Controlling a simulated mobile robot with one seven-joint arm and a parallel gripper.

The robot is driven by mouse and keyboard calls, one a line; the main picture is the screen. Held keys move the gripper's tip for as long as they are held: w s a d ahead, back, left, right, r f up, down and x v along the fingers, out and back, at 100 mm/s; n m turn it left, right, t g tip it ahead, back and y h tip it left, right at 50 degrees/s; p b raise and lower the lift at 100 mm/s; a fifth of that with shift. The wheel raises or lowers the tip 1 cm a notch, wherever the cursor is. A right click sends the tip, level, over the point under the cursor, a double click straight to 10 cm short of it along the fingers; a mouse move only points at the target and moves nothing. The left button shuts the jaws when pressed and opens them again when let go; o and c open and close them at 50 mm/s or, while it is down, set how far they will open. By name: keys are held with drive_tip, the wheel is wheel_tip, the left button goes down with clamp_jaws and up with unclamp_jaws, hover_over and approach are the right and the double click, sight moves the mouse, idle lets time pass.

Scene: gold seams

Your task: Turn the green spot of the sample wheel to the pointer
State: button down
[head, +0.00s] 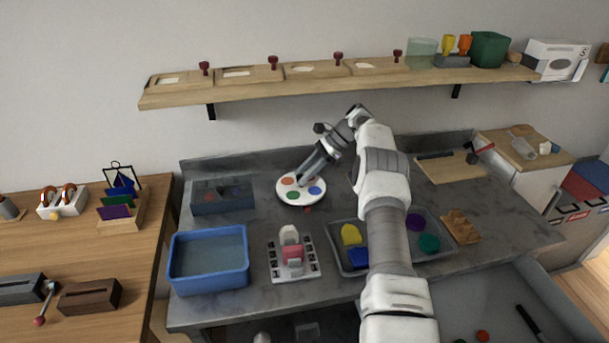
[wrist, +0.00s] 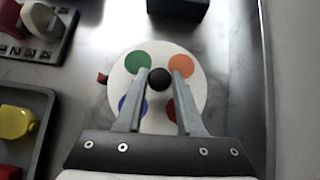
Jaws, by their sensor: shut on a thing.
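The sample wheel (head: 301,201) is a white disc on the grey counter, with green, orange, blue and red spots. In the wrist view the wheel (wrist: 157,125) has its green spot (wrist: 137,62) at upper left and its blue spot (wrist: 130,105) at lower left. The small red pointer (wrist: 102,78) is at the wheel's left edge, between the green and blue spots. The pointer also shows in the head view (head: 308,209), at the near edge. My gripper (wrist: 159,80) is shut on the black centre knob (wrist: 159,79). Its fingers partly cover the blue and red spots.
A grey bin (head: 222,204) stands left of the wheel and a blue tub (head: 208,289) nearer. A white rack (head: 292,270) and a grey tray (head: 390,264) with coloured pieces lie in front. A wooden shelf (head: 330,80) runs above. Bare counter surrounds the wheel.

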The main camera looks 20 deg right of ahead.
idle(0.6)
drive_tip(key=c, duration=0.5)
unclamp_jaws()
drive_tip(key=shift+s+r+m+t+p, duration=0.1)
drive_tip(key=shift+s+m+t+p, duration=0.05)
drive_tip(key=shift+m+t+p, duration=0.5)
